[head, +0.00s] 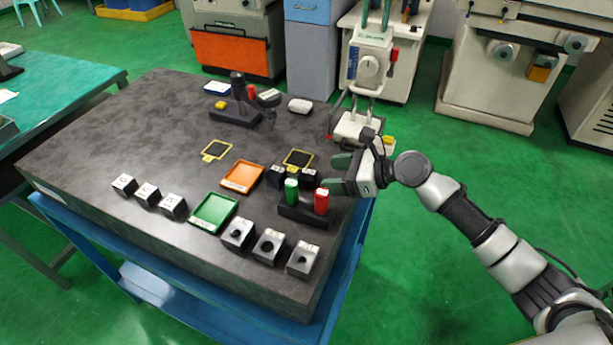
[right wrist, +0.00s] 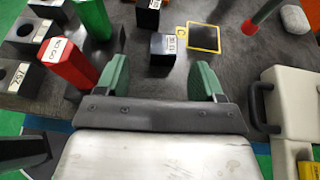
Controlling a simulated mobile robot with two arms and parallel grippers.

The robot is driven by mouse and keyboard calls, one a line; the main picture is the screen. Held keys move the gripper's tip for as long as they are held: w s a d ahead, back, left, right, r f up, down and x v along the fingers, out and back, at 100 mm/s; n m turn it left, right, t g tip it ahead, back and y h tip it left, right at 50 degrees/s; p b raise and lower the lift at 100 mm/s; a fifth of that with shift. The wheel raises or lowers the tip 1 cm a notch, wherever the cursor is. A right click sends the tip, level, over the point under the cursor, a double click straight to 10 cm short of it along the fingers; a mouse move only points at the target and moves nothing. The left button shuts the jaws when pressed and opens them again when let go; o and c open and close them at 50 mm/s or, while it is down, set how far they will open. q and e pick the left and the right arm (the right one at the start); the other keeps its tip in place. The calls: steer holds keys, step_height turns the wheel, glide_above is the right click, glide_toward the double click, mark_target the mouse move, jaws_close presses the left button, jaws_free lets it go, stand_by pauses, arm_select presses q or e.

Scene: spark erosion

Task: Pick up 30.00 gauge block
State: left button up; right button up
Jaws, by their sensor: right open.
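Two small dark gauge blocks stand near the right edge of the dark table. The nearer block (right wrist: 163,48) has a white label that seems to read 30.0; it also shows in the head view (head: 309,177). The second block (right wrist: 148,15) is just beyond it, with a label too small to read; in the head view it is the left one (head: 277,175). My right gripper (head: 337,174) is open and empty, with green finger pads. In the right wrist view its fingertips (right wrist: 162,72) point toward the nearer block, which lies ahead of the gap. My left gripper is out of view.
A green plug (head: 291,190) and a red NO GO plug (head: 321,201) stand close beside my right gripper. A yellow-framed pad (head: 298,158) lies behind the blocks. A white case (head: 353,127) with a handle is at the right. Orange (head: 242,177) and green (head: 213,213) trays lie left.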

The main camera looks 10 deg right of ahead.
mark_target(308, 174)
steer(key=x, duration=0.3)
steer(key=p+x, duration=0.1)
steer(key=x, duration=0.2)
steer(key=shift+w+f, duration=0.25)
steer(key=shift+w, duration=0.1)
steer(key=shift+s, duration=0.1)
steer(key=shift+c, duration=0.3)
steer(key=c, duration=1)
steer(key=shift+c, duration=0.6)
steer(key=shift+r, duration=0.1)
